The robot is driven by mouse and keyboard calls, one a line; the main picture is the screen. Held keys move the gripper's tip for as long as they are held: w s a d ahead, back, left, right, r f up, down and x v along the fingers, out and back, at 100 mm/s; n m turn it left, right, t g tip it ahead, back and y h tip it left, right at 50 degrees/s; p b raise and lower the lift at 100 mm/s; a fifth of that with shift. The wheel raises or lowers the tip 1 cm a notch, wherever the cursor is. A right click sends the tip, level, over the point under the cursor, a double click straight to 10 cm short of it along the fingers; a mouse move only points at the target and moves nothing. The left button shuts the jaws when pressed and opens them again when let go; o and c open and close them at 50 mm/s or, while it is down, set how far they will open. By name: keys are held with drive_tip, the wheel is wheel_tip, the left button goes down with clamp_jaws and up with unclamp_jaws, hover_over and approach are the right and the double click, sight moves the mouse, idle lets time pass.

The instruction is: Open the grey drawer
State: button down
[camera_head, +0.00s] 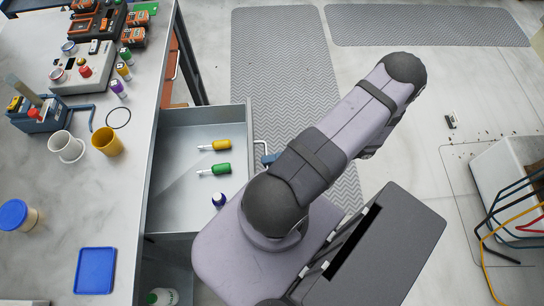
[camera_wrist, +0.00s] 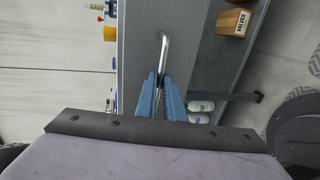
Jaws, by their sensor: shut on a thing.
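The grey drawer (camera_head: 176,137) stands pulled out from under the worktop in the head view, its inside open to sight. Its metal bar handle (camera_head: 257,146) is on the right-hand front; in the wrist view the handle (camera_wrist: 164,46) runs between my fingers. My gripper (camera_wrist: 160,82) has blue fingers closed around this bar. In the head view only a bit of my gripper (camera_head: 268,159) shows at the handle; my arm hides the rest and the drawer's near front corner.
The worktop (camera_head: 40,180) at left holds a white cup (camera_head: 67,147), a yellow cup (camera_head: 107,141), a blue tray (camera_head: 95,270) and devices. A cardboard box (camera_wrist: 234,22) and white bottles (camera_wrist: 200,105) show below the drawer. Patterned mats (camera_head: 285,60) cover the floor; a white crate stands at right.

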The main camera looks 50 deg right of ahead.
drive_tip(key=c, duration=1.9)
unclamp_jaws()
drive_tip(key=shift+o, duration=0.2)
drive_tip(key=b+v, duration=0.2)
drive_tip(key=v, duration=0.5)
drive_tip(key=shift+d+r, duration=0.1)
drive_tip(key=shift+d, duration=0.05)
